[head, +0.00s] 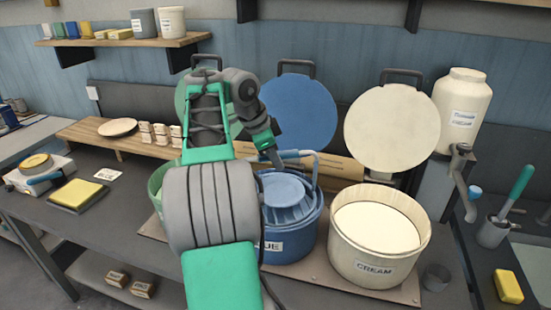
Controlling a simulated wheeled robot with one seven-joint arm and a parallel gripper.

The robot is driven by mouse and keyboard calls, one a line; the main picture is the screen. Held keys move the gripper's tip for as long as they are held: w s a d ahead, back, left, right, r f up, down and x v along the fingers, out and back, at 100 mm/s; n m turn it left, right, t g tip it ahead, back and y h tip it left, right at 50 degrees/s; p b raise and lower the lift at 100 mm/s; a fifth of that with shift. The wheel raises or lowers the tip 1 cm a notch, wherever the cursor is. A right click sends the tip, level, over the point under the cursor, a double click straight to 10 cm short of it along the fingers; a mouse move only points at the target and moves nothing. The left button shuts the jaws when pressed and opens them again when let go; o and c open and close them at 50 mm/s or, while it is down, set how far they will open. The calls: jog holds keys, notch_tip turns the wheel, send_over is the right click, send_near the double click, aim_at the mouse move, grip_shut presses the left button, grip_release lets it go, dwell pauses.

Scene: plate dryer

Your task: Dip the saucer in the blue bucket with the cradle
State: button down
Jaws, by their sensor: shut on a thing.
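The blue bucket (291,245) stands in the middle of the bench, partly hidden behind my arm. My gripper (276,161) points down just above its rear rim, shut on the blue handle of the cradle (304,154). The handle bends over and runs down into the bucket on the right. Inside the bucket mouth is a round blue, disc-like shape (284,187) with ribbed blue parts below it. I cannot tell whether the disc is the saucer or part of the cradle. A pale saucer-like dish (118,127) lies on the wooden shelf board at left.
The cream bucket (380,240) stands close on the right; a green bucket (155,188) is mostly hidden behind my arm. Blue (298,112) and cream (392,128) lids stand upright behind. A yellow sponge (78,193) lies left. The left bench front has bare room.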

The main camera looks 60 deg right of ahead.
jog(key=shift+r+p, duration=2)
jog(key=shift+r, duration=0.35)
dwell(0.6)
